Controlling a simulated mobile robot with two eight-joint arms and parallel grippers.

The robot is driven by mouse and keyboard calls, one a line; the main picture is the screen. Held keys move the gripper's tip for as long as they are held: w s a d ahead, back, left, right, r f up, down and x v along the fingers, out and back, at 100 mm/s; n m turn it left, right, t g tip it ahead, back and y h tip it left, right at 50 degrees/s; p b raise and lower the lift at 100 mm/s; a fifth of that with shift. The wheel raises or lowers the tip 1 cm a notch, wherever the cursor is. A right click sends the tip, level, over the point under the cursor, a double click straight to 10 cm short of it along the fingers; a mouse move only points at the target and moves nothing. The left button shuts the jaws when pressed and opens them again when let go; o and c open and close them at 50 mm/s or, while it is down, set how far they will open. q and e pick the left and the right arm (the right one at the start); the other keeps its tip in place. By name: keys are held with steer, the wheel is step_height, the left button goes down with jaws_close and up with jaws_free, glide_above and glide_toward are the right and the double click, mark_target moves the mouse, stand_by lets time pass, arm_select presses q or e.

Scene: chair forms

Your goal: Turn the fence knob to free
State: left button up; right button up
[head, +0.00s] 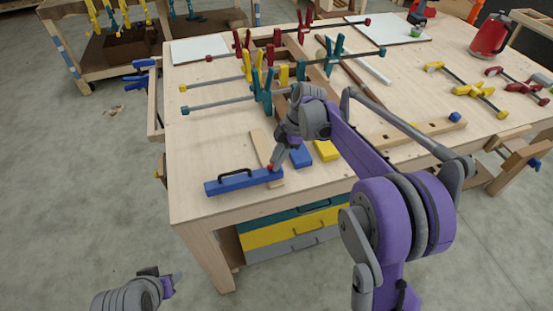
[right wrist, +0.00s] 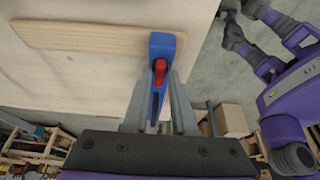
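The fence is a long blue bar (head: 215,187) with a black handle, lying along the table's front left edge. Its red knob (head: 271,167) is at its right end; in the right wrist view the red knob (right wrist: 160,66) lies roughly lengthwise along the blue fence (right wrist: 163,44). My right gripper (head: 274,163) is at that end, pointing down. In the right wrist view its fingers (right wrist: 158,84) stand apart on either side of the knob; contact is not clear. My left gripper (head: 170,284) is low at bottom left, off the table, its fingers hardly visible.
A flat wooden strip (head: 260,146) lies beside the fence's knob end. A blue block (head: 301,156) and a yellow block (head: 326,150) are right of my right gripper. Several clamps and bars fill the table's back. Drawers (head: 290,237) sit under the front edge.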

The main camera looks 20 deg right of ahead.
steer(key=shift+o, duration=1.1)
steer(key=v, duration=1)
steer(key=shift+d+r+p, duration=0.2)
steer(key=shift+r+p, duration=0.1)
steer(key=shift+r, duration=0.05)
steer(key=s+a+f+m+t+h, duration=0.1)
steer(key=s+f+m+t+h, duration=0.1)
steer(key=s+f+m, duration=0.3)
steer(key=s+a+f+m+t+h, duration=0.1)
steer(key=s+f+m+t, duration=0.3)
steer(key=s+m, duration=0.9)
steer(key=s+f+h, duration=0.1)
steer(key=s, duration=0.7)
steer(key=shift+f+m, duration=0.2)
steer(key=shift+m, duration=0.1)
